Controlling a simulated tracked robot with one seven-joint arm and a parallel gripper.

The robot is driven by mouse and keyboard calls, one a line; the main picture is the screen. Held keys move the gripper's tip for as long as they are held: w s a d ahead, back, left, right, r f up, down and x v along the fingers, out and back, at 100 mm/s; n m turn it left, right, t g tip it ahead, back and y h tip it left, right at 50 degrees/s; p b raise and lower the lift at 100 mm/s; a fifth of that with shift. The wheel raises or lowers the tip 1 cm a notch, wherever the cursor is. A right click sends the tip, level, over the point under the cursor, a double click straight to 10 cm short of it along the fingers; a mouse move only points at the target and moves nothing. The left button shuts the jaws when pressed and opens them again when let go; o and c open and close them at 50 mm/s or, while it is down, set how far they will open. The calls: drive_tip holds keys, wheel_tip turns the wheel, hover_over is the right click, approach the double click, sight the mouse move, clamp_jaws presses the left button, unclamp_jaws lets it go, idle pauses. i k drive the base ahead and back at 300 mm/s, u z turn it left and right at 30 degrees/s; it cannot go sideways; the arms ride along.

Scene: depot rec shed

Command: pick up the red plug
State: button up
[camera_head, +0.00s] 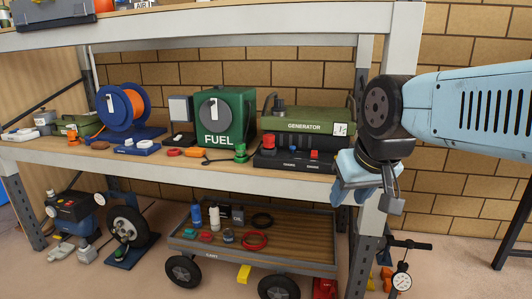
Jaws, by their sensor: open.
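Several small red pieces show, and they are too small to tell for sure which is the red plug. One red piece (174,152) lies on the middle shelf (130,160), left of an orange piece (193,154). Another red piece (206,236) lies on the cart. Red parts also show on the black unit (290,164) below the green generator (305,125). My gripper (368,196) is open and points down at the right end of the shelf, in front of the rack's upright. It is apart from all these red pieces. Nothing shows between its fingers.
A green fuel can (237,128), a blue reel (118,108) with orange hose and a green connector (240,152) stand on the shelf. A wheeled cart (250,265) stands below. The rack's upright (366,240) is close to my gripper. A round gauge (401,281) stands lower right.

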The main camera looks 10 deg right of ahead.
sight(268, 141)
drive_tip(key=u, duration=0.45)
drive_tip(key=i, duration=1.3)
drive_tip(key=z, duration=0.05)
